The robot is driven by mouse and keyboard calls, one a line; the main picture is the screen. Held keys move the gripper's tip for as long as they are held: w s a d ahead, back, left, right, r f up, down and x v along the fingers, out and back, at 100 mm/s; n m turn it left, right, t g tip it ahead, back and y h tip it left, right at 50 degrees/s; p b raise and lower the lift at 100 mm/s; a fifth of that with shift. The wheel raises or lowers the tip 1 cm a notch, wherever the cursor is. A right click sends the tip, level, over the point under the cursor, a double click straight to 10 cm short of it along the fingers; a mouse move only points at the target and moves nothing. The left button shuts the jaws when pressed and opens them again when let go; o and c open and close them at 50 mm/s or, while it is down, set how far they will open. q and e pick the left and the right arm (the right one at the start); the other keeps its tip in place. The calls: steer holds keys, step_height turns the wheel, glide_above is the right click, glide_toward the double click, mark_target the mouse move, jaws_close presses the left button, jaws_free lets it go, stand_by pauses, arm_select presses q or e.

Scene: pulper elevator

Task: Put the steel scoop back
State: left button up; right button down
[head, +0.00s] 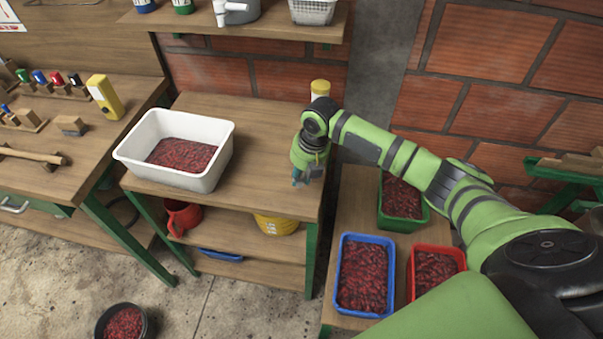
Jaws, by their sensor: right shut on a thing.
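My right gripper (306,178) is over the right end of the middle wooden table (262,155), pointing down, with its arm coming in from the right. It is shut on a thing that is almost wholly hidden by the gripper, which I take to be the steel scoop. I cannot make out its shape, or whether it touches the table. No other scoop shows in the view. A white tub (218,170) with red beans stands to the left of the gripper, apart from it. My left gripper is not in view.
A yellow-lidded jar (320,90) stands behind the gripper. Blue (343,245), red (451,249) and green (407,223) crates of beans stand at lower right. A red jug (181,218) and a yellow container (276,225) are on the lower shelf. The tabletop between tub and gripper is clear.

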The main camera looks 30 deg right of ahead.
steer(key=c, duration=1)
jaws_free()
steer(key=shift+c, duration=0.2)
step_height(320, 180, up, 12)
steer(key=s+d+b, duration=0.1)
steer(key=s, duration=0.1)
steer(key=shift+d, duration=0.25)
